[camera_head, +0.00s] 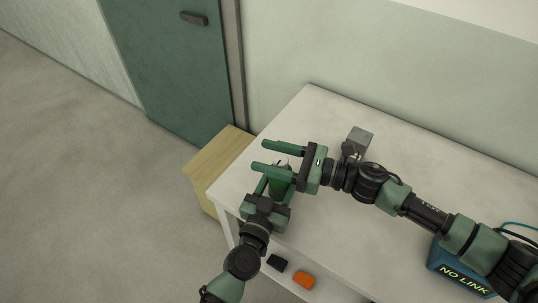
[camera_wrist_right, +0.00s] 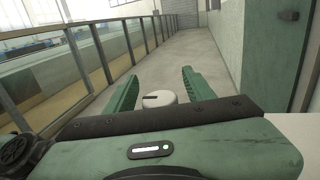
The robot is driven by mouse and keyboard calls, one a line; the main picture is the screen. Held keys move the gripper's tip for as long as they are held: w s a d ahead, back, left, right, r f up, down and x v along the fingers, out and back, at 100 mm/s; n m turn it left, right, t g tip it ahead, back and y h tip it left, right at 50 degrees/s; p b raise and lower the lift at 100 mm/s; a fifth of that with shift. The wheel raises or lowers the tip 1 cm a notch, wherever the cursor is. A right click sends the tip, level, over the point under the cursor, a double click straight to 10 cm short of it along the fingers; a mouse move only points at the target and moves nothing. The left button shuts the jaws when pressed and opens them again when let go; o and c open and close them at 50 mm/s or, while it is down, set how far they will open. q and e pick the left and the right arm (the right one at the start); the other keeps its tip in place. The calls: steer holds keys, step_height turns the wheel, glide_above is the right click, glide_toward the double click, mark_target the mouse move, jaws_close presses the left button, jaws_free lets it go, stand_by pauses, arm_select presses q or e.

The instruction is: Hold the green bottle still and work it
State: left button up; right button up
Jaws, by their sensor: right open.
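The green bottle (camera_head: 279,186) stands near the left corner of the white table, partly hidden by my grippers. Its white cap (camera_wrist_right: 158,98) shows in the right wrist view between the two fingers. My left gripper (camera_head: 276,183) comes up from the bottom of the head view, with its fingers around the bottle's body; it looks shut on it. My right gripper (camera_head: 262,156) reaches in from the right, above the bottle. It is open, with one finger on each side of the cap and a visible gap to each.
A grey block-like device (camera_head: 359,137) stands on the white table (camera_head: 312,112) behind my right arm. A blue "NO LINK" box (camera_head: 455,268) is at the right. An orange item (camera_head: 303,281) and a black item (camera_head: 277,263) lie below the tabletop. A wooden cabinet (camera_head: 215,160) adjoins the table's left.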

jaws_close()
steer(key=shift+g, duration=0.3)
steer(key=shift+s+d+n+g+h, duration=0.1)
steer(key=shift+s+n+g+h, duration=0.4)
steer(key=shift+n+g, duration=1.7)
steer(key=shift+s+d+n+g+h, duration=0.1)
steer(key=shift+s+n+g+h, duration=0.4)
steer(key=shift+n+g, duration=1.7)
steer(key=shift+s+d+n+g+h, duration=0.2)
steer(key=shift+n+g+h, duration=0.65)
steer(key=shift+g, duration=2.45)
steer(key=shift+s+a+n, duration=0.1)
steer(key=shift+n, duration=0.15)
